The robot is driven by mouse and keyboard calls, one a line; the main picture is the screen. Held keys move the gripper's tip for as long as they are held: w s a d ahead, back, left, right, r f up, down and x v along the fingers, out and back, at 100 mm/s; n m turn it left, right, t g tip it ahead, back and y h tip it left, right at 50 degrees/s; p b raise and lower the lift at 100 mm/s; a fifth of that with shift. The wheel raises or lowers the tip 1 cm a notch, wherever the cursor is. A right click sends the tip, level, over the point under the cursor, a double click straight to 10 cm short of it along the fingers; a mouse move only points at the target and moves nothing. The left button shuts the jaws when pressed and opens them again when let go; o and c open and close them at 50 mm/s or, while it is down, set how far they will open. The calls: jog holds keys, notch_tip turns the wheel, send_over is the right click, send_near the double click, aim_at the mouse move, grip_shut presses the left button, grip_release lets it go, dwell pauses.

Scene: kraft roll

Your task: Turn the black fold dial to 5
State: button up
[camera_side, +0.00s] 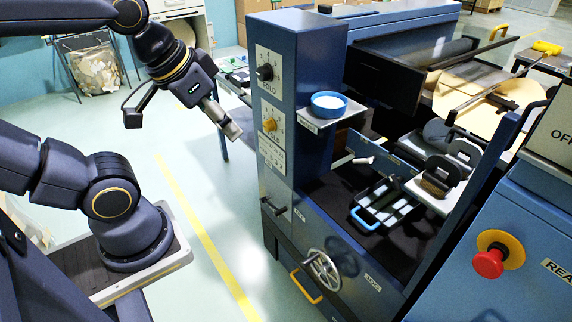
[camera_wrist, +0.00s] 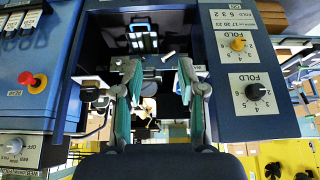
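The black fold dial (camera_side: 265,72) is on a white plate marked FOLD, high on the blue machine column's front face. It also shows in the wrist view (camera_wrist: 255,91), at the right, with numbers around it. Its exact setting is too small to read. A yellow dial (camera_side: 269,125) on a second FOLD plate sits below it; it shows in the wrist view too (camera_wrist: 237,44). My gripper (camera_side: 233,131) is in the air left of the column, lower than the black dial and apart from it. In the wrist view my gripper (camera_wrist: 158,72) has its fingers apart with nothing between them.
A blue round dish (camera_side: 329,105) sits on a shelf right of the column. A handwheel (camera_side: 323,269) and a black handle (camera_side: 273,207) stick out lower on the machine. A red button (camera_side: 488,263) is at the right.

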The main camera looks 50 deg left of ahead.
jog(key=shift+o, duration=1.4)
jog(key=shift+w+r, duration=0.2)
jog(key=shift+w, duration=0.1)
jog(key=o, duration=0.3)
jog(key=w+a+r+t+y, duration=0.1)
jog(key=w+a+r+t, duration=0.3)
jog(key=w+r+t, duration=0.4)
jog(key=w+r, duration=0.3)
jog(key=w, duration=0.1)
jog(key=shift+m+t, duration=0.3)
jog(key=shift+m, duration=0.1)
jog(key=w+a+r+m+t+h, duration=0.1)
jog(key=w+a+r+m+t, duration=0.25)
jog(key=w+a, duration=0.2)
jog(key=n, duration=0.4)
send_near(260, 73)
jog(key=w, duration=0.9)
jog(key=shift+w+f, duration=0.15)
jog(key=shift+w, duration=0.25)
jog(key=c, duration=1.1)
